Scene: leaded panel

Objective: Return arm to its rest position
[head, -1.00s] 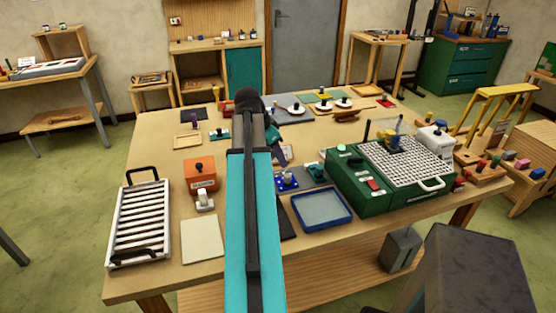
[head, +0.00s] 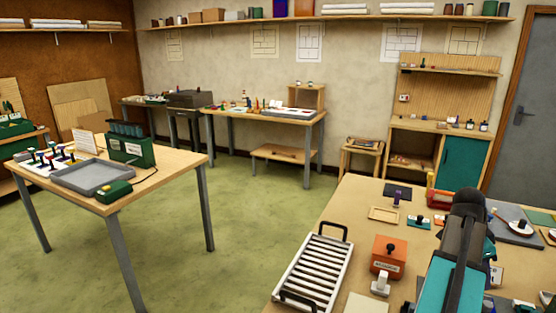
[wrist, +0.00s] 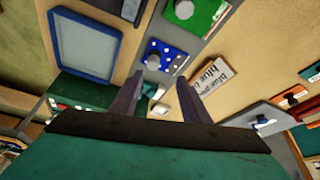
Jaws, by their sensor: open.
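My gripper (wrist: 160,98) is open in the wrist view, with its two fingers apart and nothing between them. It points down over the workbench (head: 350,215). A blue card with white dots and a grey knob (wrist: 152,62) lies beyond the fingertips.
Near my arm in the head view are an orange box (head: 387,254), a white slatted rack (head: 314,270) and a tan tray (head: 384,214). A side table (head: 185,160) with a grey tray (head: 94,176) stands at the left. Green floor (head: 250,230) lies open between the tables.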

